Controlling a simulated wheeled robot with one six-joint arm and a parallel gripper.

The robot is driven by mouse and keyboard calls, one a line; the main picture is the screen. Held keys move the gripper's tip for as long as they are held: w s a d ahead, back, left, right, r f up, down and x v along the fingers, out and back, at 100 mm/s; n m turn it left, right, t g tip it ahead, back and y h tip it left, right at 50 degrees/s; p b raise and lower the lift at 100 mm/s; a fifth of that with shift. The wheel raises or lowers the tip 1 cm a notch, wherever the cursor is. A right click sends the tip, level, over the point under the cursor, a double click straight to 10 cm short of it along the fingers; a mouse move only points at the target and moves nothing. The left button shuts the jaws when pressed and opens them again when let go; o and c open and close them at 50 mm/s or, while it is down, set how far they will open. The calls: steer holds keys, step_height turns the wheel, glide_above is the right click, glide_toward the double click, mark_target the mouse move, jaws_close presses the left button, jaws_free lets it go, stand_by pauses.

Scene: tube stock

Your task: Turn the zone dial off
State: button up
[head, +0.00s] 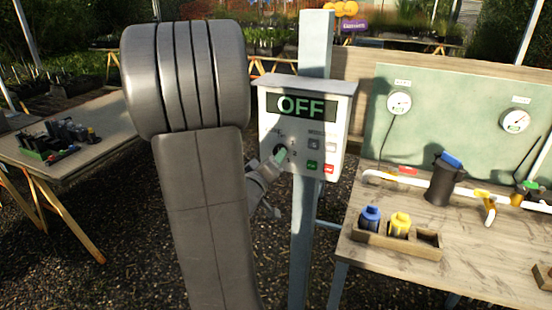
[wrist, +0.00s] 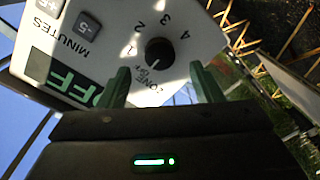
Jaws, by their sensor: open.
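The zone dial (wrist: 158,52) is a round black knob on the pale front of a control box (head: 333,122). Numbers 1 to 4 and small OFF lettering surround it in the wrist view. A white mark on its rim appears to point towards the OFF lettering. The box's display (head: 301,107) reads OFF. My gripper (wrist: 159,69) is open, its two green fingers on either side of the dial's line and apart from it in the picture. In the head view my gripper (head: 268,172) is at the box's lower left, partly covering the dial; contact cannot be told.
Minutes buttons (head: 314,144), a green button (head: 311,165) and a red button (head: 328,168) sit right of the dial. A blue-grey post (head: 303,240) carries the box. A wooden bench (head: 480,262) with pipes and gauges stands right, another table (head: 75,150) left.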

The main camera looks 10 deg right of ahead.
steer(key=v, duration=0.9)
steer(key=shift+r, duration=0.1)
steer(key=x, duration=1.3)
steer(key=shift+w+d+p, duration=0.2)
steer(key=shift+w+p, duration=0.1)
steer(key=shift+p, duration=0.1)
